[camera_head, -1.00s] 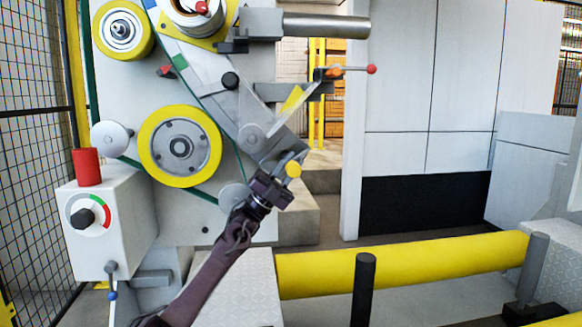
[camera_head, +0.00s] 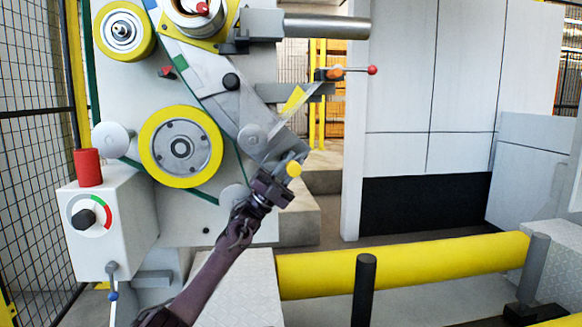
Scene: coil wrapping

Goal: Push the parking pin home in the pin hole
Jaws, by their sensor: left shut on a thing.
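My left gripper (camera_head: 281,178) reaches up from the bottom left to the lower end of the grey slanted arm (camera_head: 235,115) of the machine. It is shut on the parking pin, whose yellow round knob (camera_head: 294,170) shows just beyond the fingers. The pin's shaft and the pin hole are hidden by the gripper and the arm's end, so I cannot tell how deep the pin sits. My right gripper is not in view.
A control box (camera_head: 105,230) with a dial and a red cylinder (camera_head: 88,167) stands at left. A red-tipped lever (camera_head: 372,70) sticks out above.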

